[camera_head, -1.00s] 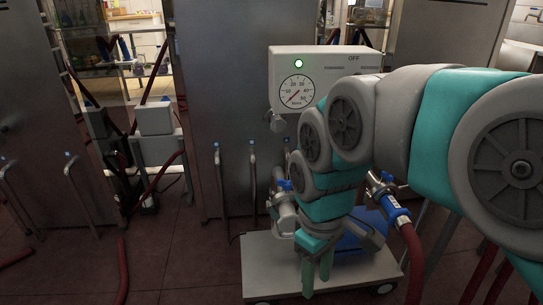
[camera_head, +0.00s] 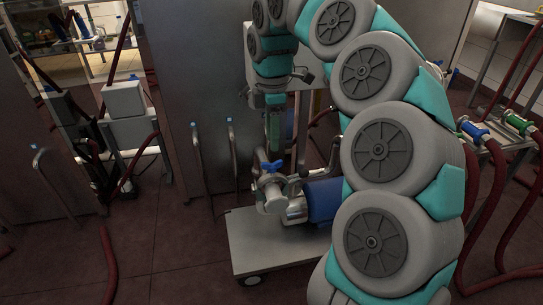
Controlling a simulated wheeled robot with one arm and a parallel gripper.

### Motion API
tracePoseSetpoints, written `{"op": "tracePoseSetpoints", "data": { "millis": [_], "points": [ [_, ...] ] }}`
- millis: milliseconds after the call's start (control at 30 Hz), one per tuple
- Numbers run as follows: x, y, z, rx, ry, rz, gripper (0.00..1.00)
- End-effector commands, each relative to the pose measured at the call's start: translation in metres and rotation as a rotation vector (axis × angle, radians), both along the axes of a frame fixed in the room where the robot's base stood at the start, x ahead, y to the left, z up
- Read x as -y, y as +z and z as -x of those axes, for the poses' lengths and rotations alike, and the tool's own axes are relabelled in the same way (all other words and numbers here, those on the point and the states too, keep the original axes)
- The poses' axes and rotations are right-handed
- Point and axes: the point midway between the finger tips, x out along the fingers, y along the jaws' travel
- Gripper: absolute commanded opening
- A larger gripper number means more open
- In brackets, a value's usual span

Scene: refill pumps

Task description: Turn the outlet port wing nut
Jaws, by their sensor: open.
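The pump (camera_head: 277,197), with a silver metal body and a blue motor (camera_head: 325,200), sits on a light grey wheeled cart (camera_head: 262,252) in the middle of the head view. A blue wing nut (camera_head: 271,166) sits on a fitting at the top of the pump. I take it to be the outlet port wing nut, but cannot be sure. My gripper (camera_head: 274,146) points down with green fingers, above and close to the wing nut in the picture. Its jaws are open; I see nothing between them. Whether they touch the nut cannot be told.
My arm covers the right middle of the view and part of the cart. Metal pipes (camera_head: 233,150) stand behind the cart by a steel tank (camera_head: 190,60). Red hoses (camera_head: 108,265) lie at left and hang at right.

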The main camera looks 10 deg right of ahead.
Motion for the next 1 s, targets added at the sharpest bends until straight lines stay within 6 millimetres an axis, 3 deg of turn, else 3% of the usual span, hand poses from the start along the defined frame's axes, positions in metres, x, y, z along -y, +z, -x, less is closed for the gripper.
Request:
{"op": "tracePoseSetpoints", "data": {
  "millis": [533,867,1000],
  "points": [
    [0.000,-0.067,0.002,-0.004,-0.001,0.000,0.45],
    [0.000,-0.073,0.001,0.000,-0.001,-0.001,0.44],
    [0.000,-0.073,0.001,0.000,-0.001,-0.001,0.28]
  ]
}}
